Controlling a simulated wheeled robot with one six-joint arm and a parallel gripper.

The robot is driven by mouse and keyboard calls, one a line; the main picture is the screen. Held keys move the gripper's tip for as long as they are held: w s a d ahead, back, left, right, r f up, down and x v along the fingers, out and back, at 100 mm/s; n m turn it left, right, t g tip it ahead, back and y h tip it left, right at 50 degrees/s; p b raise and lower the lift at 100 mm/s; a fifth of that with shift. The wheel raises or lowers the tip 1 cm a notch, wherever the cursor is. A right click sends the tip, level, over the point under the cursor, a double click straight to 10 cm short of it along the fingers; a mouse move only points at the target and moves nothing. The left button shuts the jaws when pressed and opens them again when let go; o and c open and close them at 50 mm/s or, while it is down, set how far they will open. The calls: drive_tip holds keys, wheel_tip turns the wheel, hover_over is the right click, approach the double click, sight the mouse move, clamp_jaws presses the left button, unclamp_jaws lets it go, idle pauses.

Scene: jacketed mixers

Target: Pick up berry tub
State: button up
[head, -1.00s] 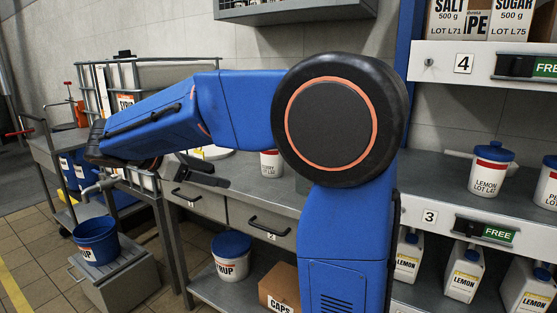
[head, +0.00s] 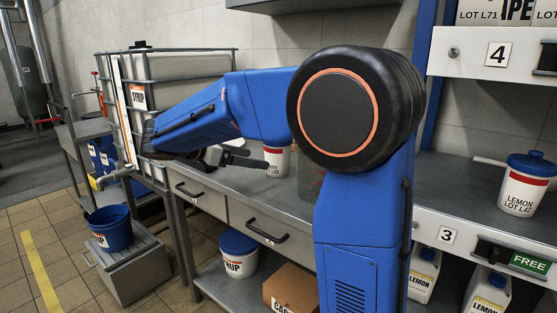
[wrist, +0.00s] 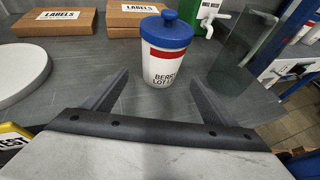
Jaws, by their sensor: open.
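The berry tub (wrist: 166,62) is a white tub with a red band, a blue knobbed lid and a label reading BERRY LOT. It stands upright on the grey counter, ahead of my gripper (wrist: 159,78). The two dark fingers are wide apart and empty, with the tub roughly centred just beyond their tips. In the head view, a white tub with a red band (head: 277,162) shows beside my gripper (head: 238,156), its top hidden by my arm.
Cardboard LABELS boxes (wrist: 55,22) lie behind the tub. A clear glass vessel (wrist: 245,62) stands close to its right. A round white object (wrist: 20,75) is at the left. The counter (wrist: 75,75) between is bare. A lemon tub (head: 523,190) stands on the right shelf.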

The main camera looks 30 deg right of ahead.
sight(277, 163)
drive_tip(key=x, duration=1)
drive_tip(key=shift+d+f, duration=0.1)
drive_tip(key=shift+d, duration=0.25)
drive_tip(key=c, duration=1.5)
